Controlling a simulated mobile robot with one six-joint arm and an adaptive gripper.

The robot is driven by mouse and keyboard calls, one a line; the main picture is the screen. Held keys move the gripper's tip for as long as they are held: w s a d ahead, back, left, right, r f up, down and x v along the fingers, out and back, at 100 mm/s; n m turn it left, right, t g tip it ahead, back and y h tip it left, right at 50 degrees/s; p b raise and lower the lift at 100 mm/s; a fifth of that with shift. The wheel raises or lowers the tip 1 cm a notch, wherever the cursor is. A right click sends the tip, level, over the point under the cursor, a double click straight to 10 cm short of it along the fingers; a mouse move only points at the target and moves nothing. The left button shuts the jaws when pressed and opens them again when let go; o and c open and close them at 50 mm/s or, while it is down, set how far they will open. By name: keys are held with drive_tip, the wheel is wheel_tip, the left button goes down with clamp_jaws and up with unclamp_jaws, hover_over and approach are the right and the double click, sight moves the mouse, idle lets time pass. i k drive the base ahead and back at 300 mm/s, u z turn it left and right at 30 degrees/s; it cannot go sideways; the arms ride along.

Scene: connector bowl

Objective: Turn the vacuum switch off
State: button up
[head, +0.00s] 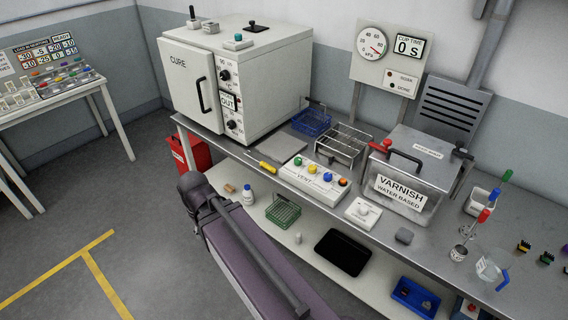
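A small white plate with a round pale knob (362,211) lies on the grey bench in front of the varnish tank; its marking is too small to read, so I cannot tell for sure that it is the vacuum switch, nor its position. A round dial gauge (370,42) on the wall panel has a red needle and a kPa-like marking. My arm reaches into the lower middle of the head view, left of the bench front. My gripper is not visible.
A white panel marked "VENT" (318,181) with coloured buttons sits left of the plate. The CURE oven (237,80), wire rack (343,145) and blue basket (311,122) stand further left. Cups and tools crowd the right end.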

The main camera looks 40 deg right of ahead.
sight(297, 160)
drive_tip(key=u, duration=0.35)
drive_tip(key=k, duration=1)
drive_tip(key=z, duration=1.2)
drive_tip(key=i, duration=1)
drive_tip(key=u, duration=0.05)
